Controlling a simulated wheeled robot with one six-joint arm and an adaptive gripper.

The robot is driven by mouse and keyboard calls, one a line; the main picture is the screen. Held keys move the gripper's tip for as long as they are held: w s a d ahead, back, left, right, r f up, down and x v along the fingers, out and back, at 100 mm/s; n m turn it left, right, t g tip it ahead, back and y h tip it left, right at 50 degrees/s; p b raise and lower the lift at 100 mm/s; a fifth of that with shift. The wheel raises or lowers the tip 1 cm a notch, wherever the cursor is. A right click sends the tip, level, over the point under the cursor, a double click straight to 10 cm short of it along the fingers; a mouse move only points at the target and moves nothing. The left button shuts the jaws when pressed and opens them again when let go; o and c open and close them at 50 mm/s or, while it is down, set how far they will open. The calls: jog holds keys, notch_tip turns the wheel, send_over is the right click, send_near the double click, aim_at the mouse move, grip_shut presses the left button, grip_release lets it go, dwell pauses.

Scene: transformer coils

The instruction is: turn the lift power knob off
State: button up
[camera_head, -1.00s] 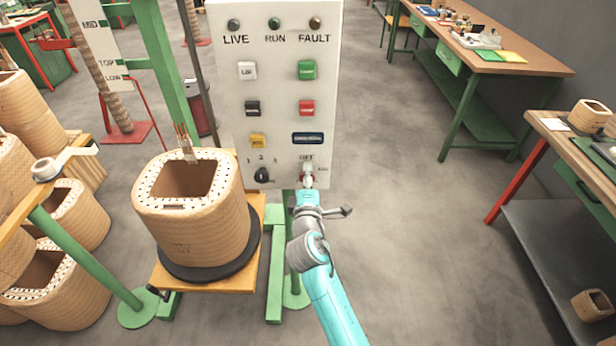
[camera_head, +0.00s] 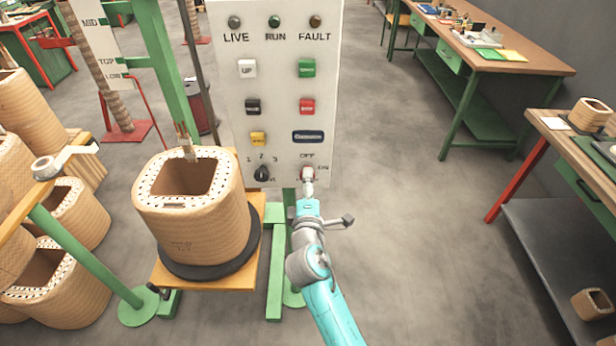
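A white control panel (camera_head: 279,110) stands upright at the centre of the view. The knob's pointing direction is hidden. A black selector knob (camera_head: 262,174) marked 1, 2, 3 sits to its left.
A wound coil (camera_head: 195,215) stands on a black disc on a wooden platform (camera_head: 217,285), left of my arm. A green post (camera_head: 160,70) rises behind it. More coils (camera_head: 70,215) are at the far left. Workbenches (camera_head: 500,55) stand at the right. Floor right of my arm is clear.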

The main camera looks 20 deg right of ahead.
jog(key=v, duration=0.8)
jog(key=shift+s, duration=0.3)
jog(key=s+d+f+m+g+y, duration=0.1)
jog(key=s+f+y, duration=0.1)
jog(key=s+f, duration=0.35)
jog(key=s+f+m+y, duration=0.2)
jog(key=s, duration=0.6)
jog(key=s+d+f+m+g+y, duration=0.1)
jog(key=s+f, duration=0.3)
jog(key=s, duration=0.3)
jog(key=s+r+m, duration=0.2)
jog(key=s+m, duration=0.1)
jog(key=s, duration=0.4)
jog(key=s+r+m, duration=0.2)
jog(key=s+m, duration=0.2)
jog(key=s, duration=0.3)
jog(key=s+d+r+m, duration=0.1)
jog(key=s+r+m, duration=0.1)
jog(key=s, duration=0.6)
jog(key=shift+r+m+y, duration=0.3)
jog(key=shift+r+m, duration=0.1)
jog(key=shift+m, duration=0.4)
